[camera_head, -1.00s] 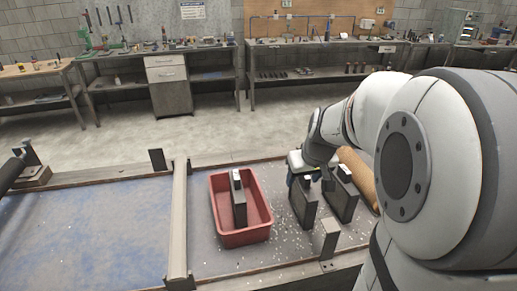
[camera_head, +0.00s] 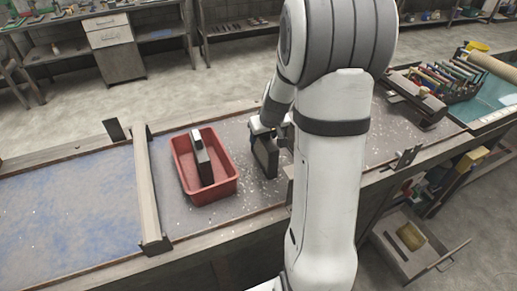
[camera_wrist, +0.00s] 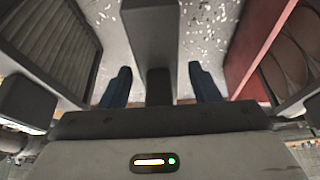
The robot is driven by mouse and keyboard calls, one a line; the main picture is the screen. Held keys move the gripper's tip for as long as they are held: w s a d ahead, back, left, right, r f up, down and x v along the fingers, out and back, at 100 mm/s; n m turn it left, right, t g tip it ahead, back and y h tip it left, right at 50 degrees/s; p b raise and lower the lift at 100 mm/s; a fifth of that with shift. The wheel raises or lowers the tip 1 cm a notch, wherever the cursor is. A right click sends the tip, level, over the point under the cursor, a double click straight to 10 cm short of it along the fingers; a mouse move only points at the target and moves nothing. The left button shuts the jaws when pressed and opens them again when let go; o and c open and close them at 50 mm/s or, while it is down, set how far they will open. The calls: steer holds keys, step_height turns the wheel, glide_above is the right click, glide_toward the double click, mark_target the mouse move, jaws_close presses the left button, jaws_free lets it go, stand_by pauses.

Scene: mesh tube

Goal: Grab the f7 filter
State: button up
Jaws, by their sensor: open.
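Several dark, flat filters stand upright here. No f7 label is readable, so I cannot tell which one is the f7 filter. In the head view one dark filter (camera_head: 265,157) stands on the bench right of the red bin, directly below my gripper (camera_head: 264,130). In the wrist view my gripper (camera_wrist: 160,86) is open, its two blue fingers on either side of a narrow dark grey block (camera_wrist: 150,38), apparently this filter's top. I see gaps at both fingers. Another filter with a pleated face (camera_wrist: 48,42) stands at left in the wrist view.
A red bin (camera_head: 222,188) holds an upright dark filter (camera_head: 204,160); the bin's red wall (camera_wrist: 250,45) is close at right in the wrist view. A raised bar (camera_head: 148,190) crosses the bench left of the bin. My arm hides the bench to the right.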

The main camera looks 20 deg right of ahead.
steer(key=shift+f, duration=0.1)
jaws_close()
stand_by(0.6)
